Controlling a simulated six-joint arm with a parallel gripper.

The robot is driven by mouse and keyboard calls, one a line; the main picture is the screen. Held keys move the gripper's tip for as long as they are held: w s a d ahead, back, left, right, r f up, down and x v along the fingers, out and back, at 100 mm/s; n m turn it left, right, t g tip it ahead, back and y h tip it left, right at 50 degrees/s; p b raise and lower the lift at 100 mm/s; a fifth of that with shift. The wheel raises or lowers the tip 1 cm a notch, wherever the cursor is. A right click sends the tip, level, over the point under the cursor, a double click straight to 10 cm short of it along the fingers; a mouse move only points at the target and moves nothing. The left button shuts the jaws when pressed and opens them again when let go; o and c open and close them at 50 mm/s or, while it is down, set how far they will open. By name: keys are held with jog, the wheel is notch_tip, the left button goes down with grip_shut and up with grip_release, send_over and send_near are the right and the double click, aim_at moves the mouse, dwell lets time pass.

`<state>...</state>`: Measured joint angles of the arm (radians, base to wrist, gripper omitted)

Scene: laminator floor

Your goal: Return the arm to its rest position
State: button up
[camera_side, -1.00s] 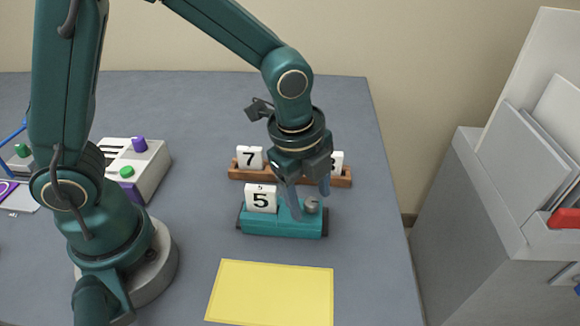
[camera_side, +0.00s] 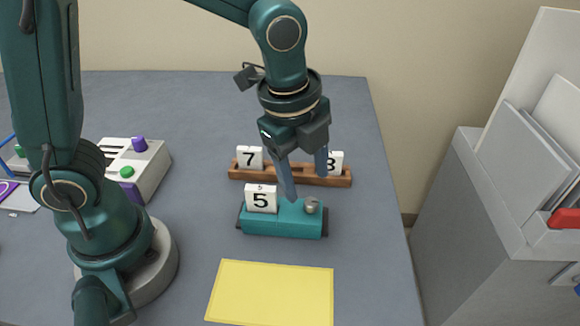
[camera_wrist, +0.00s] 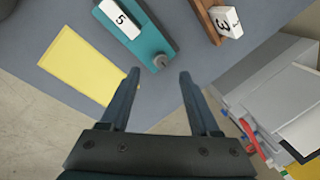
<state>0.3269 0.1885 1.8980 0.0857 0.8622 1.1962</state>
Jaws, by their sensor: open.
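My gripper (camera_side: 307,183) is open and empty, with its two blue-grey fingers pointing down. In the side view it hangs in front of the wooden rack and over the back of the teal block device. The open fingers (camera_wrist: 159,78) also show in the wrist view, apart from the teal device (camera_wrist: 150,50). The teal device (camera_side: 283,222) carries a white block numbered 5 (camera_side: 261,200) and a grey knob (camera_side: 312,205) on its right. The block numbered 5 (camera_wrist: 120,18) also shows in the wrist view.
A wooden rack (camera_side: 290,176) behind holds blocks numbered 7 (camera_side: 249,158) and 3 or 8 (camera_side: 335,164). A yellow mat (camera_side: 270,293) lies in front. A white box (camera_side: 138,165) with purple and green knobs stands at left. A grey cabinet (camera_side: 450,240) stands right of the table.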

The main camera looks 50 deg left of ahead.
jog(key=s+a+r+n+t, duration=0.3)
jog(key=s+a+r+n, duration=0.35)
jog(key=r+n, duration=0.2)
jog(key=s+f+n, duration=0.1)
jog(key=n, duration=0.2)
jog(key=s+f+n, duration=0.1)
jog(key=n, duration=0.2)
jog(key=s+a+f+n, duration=0.1)
jog(key=n, duration=0.2)
jog(key=shift+s+f+n, duration=0.2)
jog(key=shift+s+n, duration=0.05)
jog(key=shift+s, duration=0.15)
